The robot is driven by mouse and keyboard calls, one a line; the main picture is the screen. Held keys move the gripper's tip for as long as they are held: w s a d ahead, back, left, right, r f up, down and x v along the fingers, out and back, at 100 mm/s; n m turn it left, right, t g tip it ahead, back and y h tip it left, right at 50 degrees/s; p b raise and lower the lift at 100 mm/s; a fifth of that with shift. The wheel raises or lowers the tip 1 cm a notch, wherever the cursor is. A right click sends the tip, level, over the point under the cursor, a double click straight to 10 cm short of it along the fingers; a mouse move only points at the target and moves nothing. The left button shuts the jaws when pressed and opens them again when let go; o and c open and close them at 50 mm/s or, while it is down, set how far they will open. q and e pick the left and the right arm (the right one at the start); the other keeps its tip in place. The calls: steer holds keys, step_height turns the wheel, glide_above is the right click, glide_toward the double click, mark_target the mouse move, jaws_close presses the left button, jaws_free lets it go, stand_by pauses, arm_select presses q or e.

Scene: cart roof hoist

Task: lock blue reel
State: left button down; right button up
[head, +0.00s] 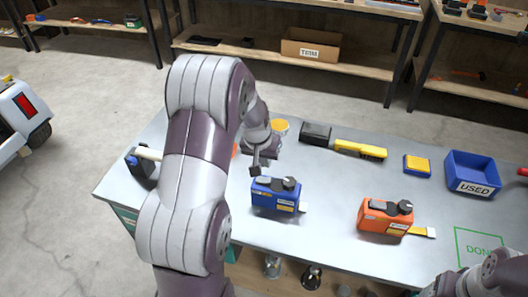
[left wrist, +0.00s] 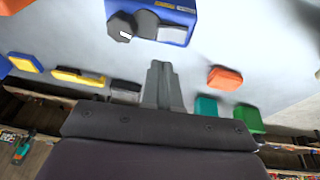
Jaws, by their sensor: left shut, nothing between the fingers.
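The blue reel (head: 275,197) stands on the grey table, a box with a dark knob and a dark grey piece on top. A pale tab shows at its right end. My left gripper (head: 256,168) is just behind and above the reel's left end, apart from it, with its fingers together and empty. In the left wrist view the shut fingers (left wrist: 162,70) point toward the blue reel (left wrist: 178,30), whose dark knob is at the upper left. Whether the reel is locked I cannot tell. My right arm shows at the lower right corner; its fingers do not show.
An orange reel (head: 384,215) with a yellow tape end stands to the right. Behind are a black box (head: 316,133), a yellow brush (head: 360,149), a yellow-and-blue block (head: 417,165) and a blue USED bin (head: 471,175). Bare table lies between the reels.

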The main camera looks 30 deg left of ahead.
mark_target(268, 178)
arm_select(q)
steer(key=x, duration=0.4)
steer(key=s+d+x, duration=0.1)
steer(key=x, duration=0.2)
steer(key=shift+f, duration=0.1)
steer(key=shift+d+f+b, duration=0.2)
steer(key=shift+f+b, duration=0.45)
steer(key=shift+f, duration=0.05)
steer(key=shift+r+p, duration=0.3)
steer(key=shift+p, duration=0.05)
steer(key=shift+a, duration=0.1)
steer(key=shift+s+a+r+b, duration=0.1)
steer(key=shift+a+r+b, duration=0.2)
steer(key=shift+a, duration=0.35)
